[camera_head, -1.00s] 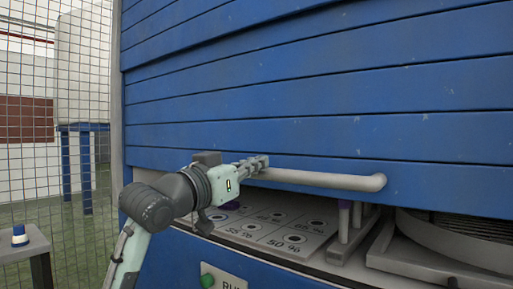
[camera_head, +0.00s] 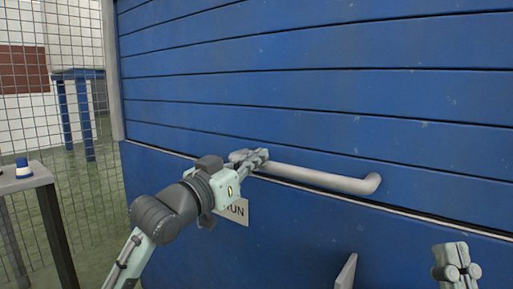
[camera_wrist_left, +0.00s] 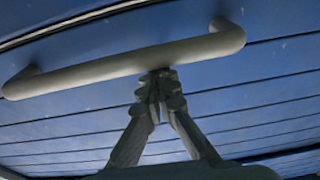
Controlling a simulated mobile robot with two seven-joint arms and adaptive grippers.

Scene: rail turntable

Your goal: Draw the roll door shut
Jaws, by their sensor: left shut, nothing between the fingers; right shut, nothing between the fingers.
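The blue slatted roll door (camera_head: 300,90) fills most of the head view. Its lower edge lies along the blue cabinet front (camera_head: 290,235), with only a thin pale line between them. The pale bar handle (camera_head: 325,178) runs along the door's bottom slat; it also shows in the left wrist view (camera_wrist_left: 120,65). My left gripper (camera_head: 262,156) is shut with nothing in it, its fingertips against or very near the handle at its left part. In the left wrist view the closed fingertips (camera_wrist_left: 160,80) meet the bar's lower side. My right gripper (camera_head: 455,258) is shut and empty at lower right, apart from the door.
A RUN label (camera_head: 236,211) on the cabinet front is partly hidden by my left gripper. A wire mesh fence (camera_head: 75,140) stands at the left. A small stand (camera_head: 25,178) with a blue and white button is at far left.

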